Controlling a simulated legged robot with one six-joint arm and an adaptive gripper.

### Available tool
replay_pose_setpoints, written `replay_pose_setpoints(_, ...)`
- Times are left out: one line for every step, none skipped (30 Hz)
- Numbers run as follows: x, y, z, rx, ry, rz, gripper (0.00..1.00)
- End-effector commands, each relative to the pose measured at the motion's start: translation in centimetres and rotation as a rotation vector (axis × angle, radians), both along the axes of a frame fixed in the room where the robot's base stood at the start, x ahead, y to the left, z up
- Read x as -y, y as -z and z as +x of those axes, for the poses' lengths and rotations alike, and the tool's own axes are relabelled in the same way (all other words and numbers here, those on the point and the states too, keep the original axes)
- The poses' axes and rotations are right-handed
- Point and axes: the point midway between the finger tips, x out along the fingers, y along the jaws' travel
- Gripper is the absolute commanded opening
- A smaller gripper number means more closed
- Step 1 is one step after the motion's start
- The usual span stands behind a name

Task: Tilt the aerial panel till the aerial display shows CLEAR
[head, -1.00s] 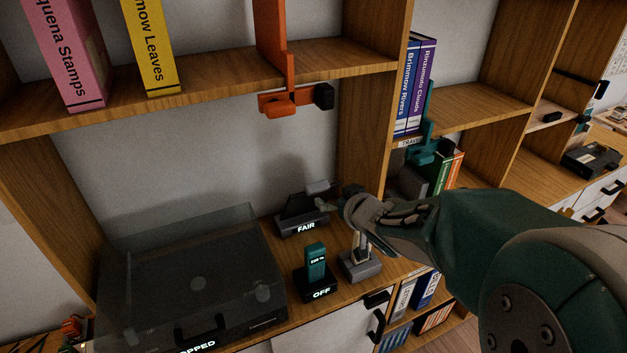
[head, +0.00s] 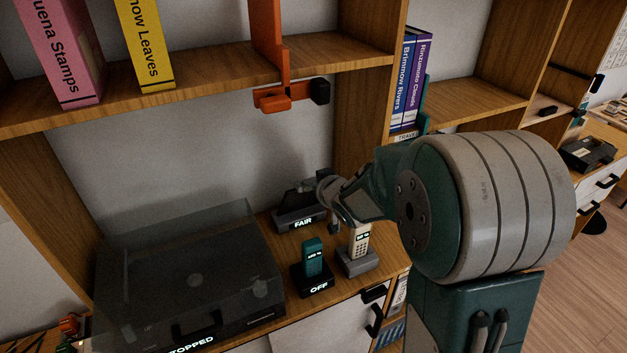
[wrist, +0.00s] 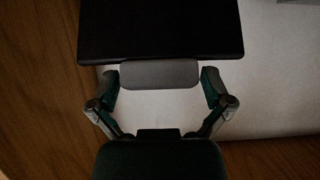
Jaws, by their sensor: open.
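The aerial display (head: 302,223) reads FAIR on the front of a dark base on the cabinet top. The dark aerial panel (head: 290,198) stands tilted above it, partly hidden by my gripper (head: 328,190). In the wrist view the black panel (wrist: 160,28) fills the top, with a grey tab (wrist: 160,74) along its near edge. My gripper (wrist: 160,76) is open, with one finger at each end of the tab. I cannot tell whether either finger touches it.
A turntable with a clear lid (head: 190,260) stands to the left, marked STOPPED. A teal handset (head: 313,258) sits on a base reading OFF, and a cream handset (head: 357,245) stands beside it, close below my arm. An orange bracket (head: 292,95) hangs above.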

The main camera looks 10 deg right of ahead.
Motion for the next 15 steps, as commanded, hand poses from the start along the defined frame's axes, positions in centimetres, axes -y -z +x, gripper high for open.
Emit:
replay_pose_setpoints(-0.01,-0.01,-0.01,0.000,0.000,0.000,1.00)
replay_pose_setpoints(0.00,-0.02,-0.01,0.000,0.000,0.000,1.00)
replay_pose_setpoints(-0.01,-0.02,-0.02,0.000,0.000,0.000,0.91)
replay_pose_setpoints(-0.01,-0.02,-0.03,0.000,0.000,0.000,0.78)
replay_pose_setpoints(-0.01,-0.02,-0.03,0.000,0.000,0.000,0.64)
replay_pose_setpoints(-0.01,-0.02,-0.03,0.000,0.000,0.000,0.47)
replay_pose_setpoints(0.00,-0.02,-0.04,0.000,0.000,0.000,0.33)
replay_pose_setpoints(0.00,-0.02,-0.04,0.000,0.000,0.000,0.24)
replay_pose_setpoints(-0.01,-0.01,-0.04,0.000,0.000,0.000,0.24)
replay_pose_setpoints(-0.01,0.00,-0.05,-0.001,0.000,0.000,0.24)
replay_pose_setpoints(-0.01,0.01,-0.05,-0.001,0.000,0.000,0.24)
replay_pose_setpoints(0.00,0.07,-0.12,-0.001,-0.001,0.000,0.24)
replay_pose_setpoints(0.02,0.15,-0.22,-0.002,-0.001,0.000,0.24)
replay_pose_setpoints(0.06,0.28,-0.39,-0.003,-0.001,0.000,0.24)
replay_pose_setpoints(0.11,0.48,-0.69,-0.003,-0.001,0.001,0.24)
